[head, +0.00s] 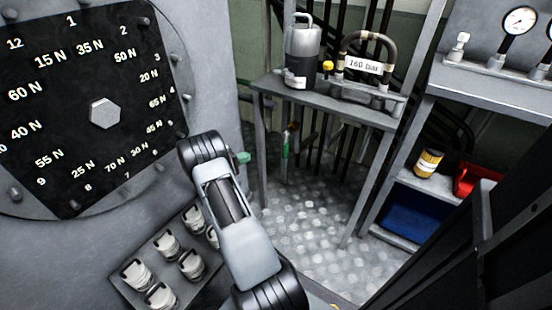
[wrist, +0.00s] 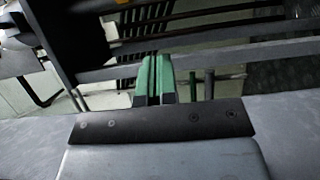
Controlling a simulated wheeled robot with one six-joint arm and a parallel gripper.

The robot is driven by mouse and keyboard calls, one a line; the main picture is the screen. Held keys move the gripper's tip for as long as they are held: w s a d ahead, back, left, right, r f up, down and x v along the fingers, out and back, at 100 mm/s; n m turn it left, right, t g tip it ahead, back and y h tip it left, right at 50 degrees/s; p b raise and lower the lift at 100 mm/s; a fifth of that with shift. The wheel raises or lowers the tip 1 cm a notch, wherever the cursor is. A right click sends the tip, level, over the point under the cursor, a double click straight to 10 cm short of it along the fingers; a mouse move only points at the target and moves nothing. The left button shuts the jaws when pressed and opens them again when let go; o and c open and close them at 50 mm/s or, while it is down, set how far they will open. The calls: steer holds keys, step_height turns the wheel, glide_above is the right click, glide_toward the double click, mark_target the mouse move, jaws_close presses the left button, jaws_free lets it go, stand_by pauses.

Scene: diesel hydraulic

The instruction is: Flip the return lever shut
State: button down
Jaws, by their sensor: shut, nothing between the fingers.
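My gripper (wrist: 155,78) shows in the wrist view as two green-tipped fingers close together, shut and empty. In the head view my arm hides most of it; a small green part (head: 243,157) shows just past the arm. A thin upright green handle (head: 285,146) hangs below the front of the grey table, to the right of that green part and apart from it. I cannot tell whether this handle is the return lever. No other return lever can be made out in either view.
A grey table (head: 262,84) carries a grey canister (head: 302,52) and a hose part labelled 160 bar (head: 363,65). A large numbered dial plate (head: 105,85) and several white-capped fittings (head: 167,245) are at left.

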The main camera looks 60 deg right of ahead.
steer(key=shift+d+f, duration=0.1)
steer(key=shift+f, duration=0.1)
steer(key=b, duration=0.3)
glide_toward(287, 144)
steer(key=w+d+f, duration=0.3)
steer(key=d, duration=0.2)
steer(key=s, duration=0.1)
steer(key=s+d, duration=0.1)
steer(key=s, duration=0.1)
steer(key=shift+s+d+r+b, duration=0.15)
steer(key=shift+s+d+b, duration=0.1)
steer(key=shift+b, duration=0.1)
steer(key=shift+a, duration=0.1)
